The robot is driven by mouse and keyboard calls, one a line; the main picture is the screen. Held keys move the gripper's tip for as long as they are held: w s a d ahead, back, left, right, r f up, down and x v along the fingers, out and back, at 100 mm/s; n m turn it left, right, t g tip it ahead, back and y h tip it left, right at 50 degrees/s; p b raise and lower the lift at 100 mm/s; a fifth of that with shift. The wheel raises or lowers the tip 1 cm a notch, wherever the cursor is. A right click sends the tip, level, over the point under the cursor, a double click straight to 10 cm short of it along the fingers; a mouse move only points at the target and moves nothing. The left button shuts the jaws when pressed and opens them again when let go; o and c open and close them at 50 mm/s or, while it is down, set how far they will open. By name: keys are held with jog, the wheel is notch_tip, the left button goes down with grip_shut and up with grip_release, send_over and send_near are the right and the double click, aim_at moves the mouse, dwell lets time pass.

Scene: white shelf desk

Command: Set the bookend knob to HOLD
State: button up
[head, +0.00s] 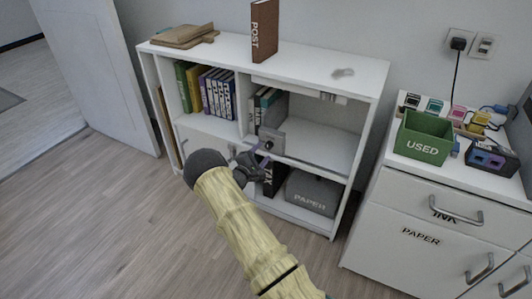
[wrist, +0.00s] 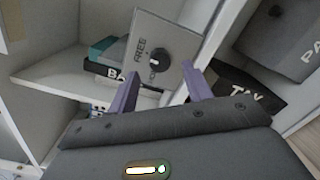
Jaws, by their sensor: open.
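The grey bookend (head: 276,136) stands in the upper right compartment of the white shelf, beside a few books. In the wrist view its plate (wrist: 150,35) carries a round black knob (wrist: 159,58) with a white mark, and the word FREE shows to the left of the knob. I cannot read a HOLD label. The knob also shows small in the head view (head: 268,145). My gripper (wrist: 162,66) is open, its two purple fingers apart on either side of the knob's lower part in the picture. I cannot tell whether they touch it. In the head view my gripper (head: 262,162) is in front of the bookend.
Books (wrist: 105,60) stand left of the bookend. Below are a dark TAX binder (wrist: 240,92) and a grey PAPER box (head: 312,192). A brown POST book (head: 264,30) stands on top of the shelf (head: 310,68). The compartment right of the bookend is empty.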

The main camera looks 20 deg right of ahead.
aim_at(267, 147)
jog(key=shift+b+x, duration=0.35)
jog(key=shift+x, duration=1.45)
jog(key=shift+c, duration=0.4)
jog(key=c, duration=0.9)
